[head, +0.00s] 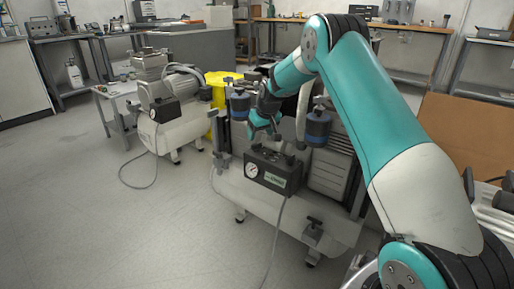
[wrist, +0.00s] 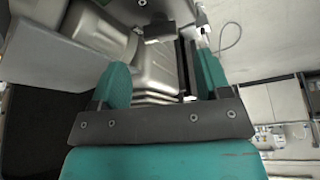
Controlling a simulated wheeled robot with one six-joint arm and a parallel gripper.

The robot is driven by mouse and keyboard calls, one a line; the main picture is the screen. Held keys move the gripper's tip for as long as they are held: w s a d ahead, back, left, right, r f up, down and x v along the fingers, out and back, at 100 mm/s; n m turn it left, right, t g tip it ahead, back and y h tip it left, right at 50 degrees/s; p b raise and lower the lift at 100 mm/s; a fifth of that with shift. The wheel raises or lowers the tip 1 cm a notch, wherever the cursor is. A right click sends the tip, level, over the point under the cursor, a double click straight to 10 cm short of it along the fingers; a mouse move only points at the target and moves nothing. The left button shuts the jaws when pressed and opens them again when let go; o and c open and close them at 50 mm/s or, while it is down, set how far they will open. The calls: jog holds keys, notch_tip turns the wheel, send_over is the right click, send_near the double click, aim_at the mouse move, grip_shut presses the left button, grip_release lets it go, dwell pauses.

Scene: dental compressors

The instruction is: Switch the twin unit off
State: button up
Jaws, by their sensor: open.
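The nearer compressor (head: 318,216), with two blue canisters, looks like the twin unit. It stands on a white tank on wheels. Its black control box (head: 270,172) carries a round gauge on the left of its front face and a green label on the right. A dark knob or lever sits on top of the box; its position is too small to tell. My gripper (head: 262,124) is above and behind the box, apart from it. In the wrist view my gripper (wrist: 161,82) has its two teal fingers wide apart, with grey ribbed housing (wrist: 155,75) beyond them and nothing held.
A smaller compressor (head: 182,132) with its own gauge box stands behind left, beside a yellow object (head: 217,92). A blue canister (head: 318,128) stands right of the control box, close to my arm. Cables lie on the floor. Open floor lies at left front.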

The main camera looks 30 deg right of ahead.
aim_at(257, 144)
jog(key=b+x, duration=0.1)
jog(key=x, duration=0.5)
jog(key=c, duration=0.9)
jog(key=shift+r+n+p, duration=0.3)
jog(key=shift+n+p, duration=0.1)
jog(key=shift+p, duration=0.2)
jog(key=shift+n+y+p, duration=0.4)
jog(key=shift+n+p, duration=0.2)
jog(key=shift+p, duration=0.1)
jog(key=shift+n+y+p, duration=0.4)
jog(key=shift+n+p, duration=0.3)
jog(key=shift+n, duration=0.3)
jog(key=shift+f+n, duration=0.25)
jog(key=shift+n, duration=0.05)
